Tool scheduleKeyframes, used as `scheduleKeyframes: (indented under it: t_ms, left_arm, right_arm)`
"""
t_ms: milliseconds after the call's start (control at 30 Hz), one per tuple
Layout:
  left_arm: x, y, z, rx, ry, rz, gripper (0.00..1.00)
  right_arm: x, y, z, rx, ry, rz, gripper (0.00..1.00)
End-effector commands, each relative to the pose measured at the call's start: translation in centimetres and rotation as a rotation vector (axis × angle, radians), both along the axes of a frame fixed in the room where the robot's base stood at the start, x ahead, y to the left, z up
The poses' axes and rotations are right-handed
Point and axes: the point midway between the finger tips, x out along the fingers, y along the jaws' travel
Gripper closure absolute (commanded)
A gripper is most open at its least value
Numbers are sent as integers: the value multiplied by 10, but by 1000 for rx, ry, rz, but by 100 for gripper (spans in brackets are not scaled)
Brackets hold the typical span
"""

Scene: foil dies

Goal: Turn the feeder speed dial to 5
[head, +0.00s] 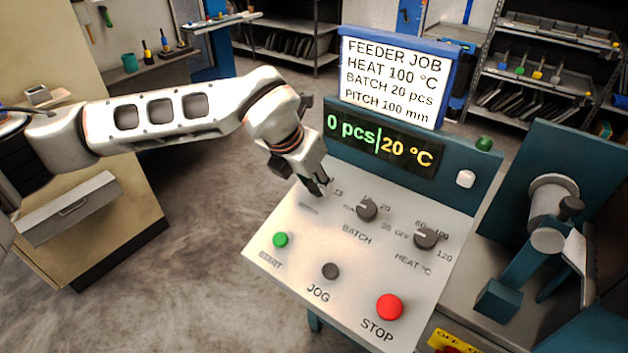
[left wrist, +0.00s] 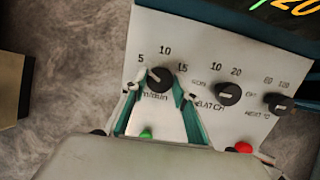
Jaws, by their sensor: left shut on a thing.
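The feeder speed dial (left wrist: 160,79) is a round black knob on the sloping grey panel (head: 300,250), with 5, 10 and 15 printed around it. Its pale mark slants to the upper left, toward the 5; I cannot tell if it lines up exactly. My left gripper (head: 322,190) reaches down to the panel's upper left, and its fingers (left wrist: 160,92) are shut on the dial, one on each side. In the head view the gripper hides the dial. My right gripper is not in view.
To the right are the BATCH dial (head: 367,210) and HEAT dial (head: 426,238). Below are the green START (head: 280,240), dark JOG (head: 330,271) and red STOP (head: 389,307) buttons. A display (head: 380,143) reads 0 pcs, 20 °C, under a job sign (head: 395,78).

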Motion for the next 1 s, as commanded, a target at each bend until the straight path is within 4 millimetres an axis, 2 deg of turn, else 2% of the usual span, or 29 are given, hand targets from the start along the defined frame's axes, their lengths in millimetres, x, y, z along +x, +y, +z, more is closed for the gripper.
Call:
scheduleKeyframes:
  t_ms: [267,300,333,367,767,867,1000]
  left_arm:
    - [0,0,1,-2,0,3,93]
    - [0,0,1,-2,0,3,66]
    - [0,0,1,-2,0,3,58]
    - [0,0,1,-2,0,3,55]
    - [-1,1,4,-1,-1,1,55]
    - [-4,4,13,-2,-2,0,55]
    - [-13,11,37,-2,-5,0,55]
  right_arm:
    - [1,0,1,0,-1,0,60]
    - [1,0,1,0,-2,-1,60]
    - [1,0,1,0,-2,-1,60]
    - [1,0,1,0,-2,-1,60]
    - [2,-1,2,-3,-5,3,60]
    - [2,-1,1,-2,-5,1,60]
    - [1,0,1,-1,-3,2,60]
